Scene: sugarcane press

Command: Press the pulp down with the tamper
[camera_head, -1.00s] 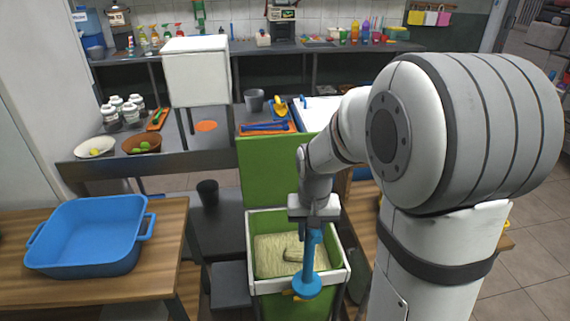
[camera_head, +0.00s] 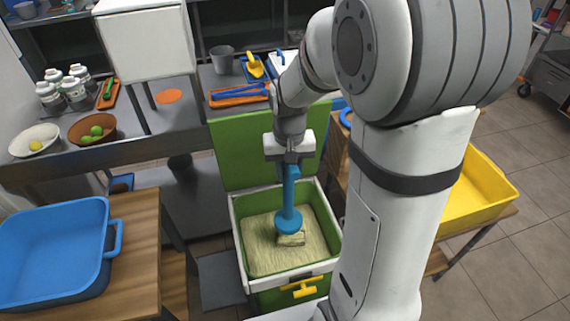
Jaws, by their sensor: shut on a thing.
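My gripper (camera_head: 290,158) is shut on the handle of the blue tamper (camera_head: 290,194), which hangs upright with its round foot down. The green bin with a white rim (camera_head: 334,258) stands open below it, its green lid (camera_head: 240,150) raised at the back. Pale yellow-green pulp (camera_head: 262,240) fills the bin, with a small raised lump (camera_head: 292,240) near the middle. The tamper's foot is over the lump and covers part of it; I cannot tell whether they touch.
A blue tub (camera_head: 55,255) sits on the wooden table at left. A yellow crate (camera_head: 480,195) stands at right. A yellow handle (camera_head: 302,288) is on the bin's front. Behind, a dark counter holds bowls, white jars and an orange tray (camera_head: 238,97).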

